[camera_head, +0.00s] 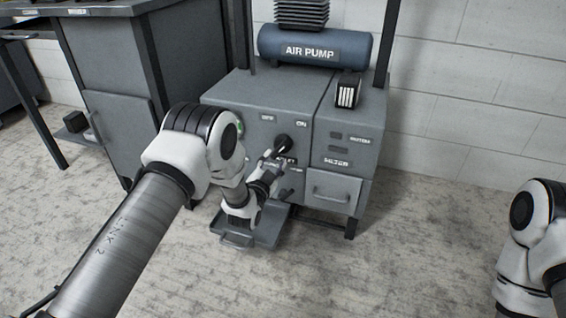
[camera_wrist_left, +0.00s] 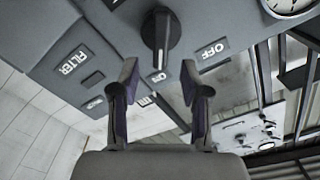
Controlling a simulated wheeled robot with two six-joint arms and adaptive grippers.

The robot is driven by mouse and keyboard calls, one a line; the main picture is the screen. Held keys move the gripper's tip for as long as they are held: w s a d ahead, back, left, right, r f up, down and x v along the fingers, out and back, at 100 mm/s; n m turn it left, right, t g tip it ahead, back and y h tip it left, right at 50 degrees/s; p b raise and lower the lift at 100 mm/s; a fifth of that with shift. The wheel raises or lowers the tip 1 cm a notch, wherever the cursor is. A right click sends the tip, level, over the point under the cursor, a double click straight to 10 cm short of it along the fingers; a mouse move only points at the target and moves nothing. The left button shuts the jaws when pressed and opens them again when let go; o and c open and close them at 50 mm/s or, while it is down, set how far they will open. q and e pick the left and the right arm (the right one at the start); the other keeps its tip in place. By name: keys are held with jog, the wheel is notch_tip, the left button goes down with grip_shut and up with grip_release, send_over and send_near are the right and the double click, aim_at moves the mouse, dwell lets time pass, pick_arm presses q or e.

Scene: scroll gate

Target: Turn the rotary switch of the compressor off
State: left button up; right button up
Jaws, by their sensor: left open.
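The rotary switch (camera_head: 283,143) is a dark knob on the front of the grey compressor cabinet (camera_head: 240,95), below the OFF and ON labels. In the left wrist view the black knob (camera_wrist_left: 161,32) shows close up, and its white pointer line points roughly toward the ON label (camera_wrist_left: 157,77). The OFF label (camera_wrist_left: 212,48) is to the right. My left gripper (camera_wrist_left: 159,80) is open and empty, with its fingers apart on either side of the line to the knob. In the head view my left gripper (camera_head: 270,162) is just below the knob. My right gripper is out of view.
The blue AIR PUMP tank (camera_head: 315,46) sits on top of the cabinet. A filter unit (camera_head: 338,150) with a drawer is on the right. A low tray (camera_head: 265,232) projects in front near the floor. A round gauge (camera_wrist_left: 290,5) shows at the wrist view's top right.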

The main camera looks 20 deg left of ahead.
aim_at(280, 151)
pick_arm(q)
jog(key=w+b, duration=0.2)
jog(key=w, duration=0.4)
jog(key=shift+f, duration=0.15)
jog(key=shift+w+b, duration=0.2)
jog(key=shift+b, duration=0.1)
grip_shut()
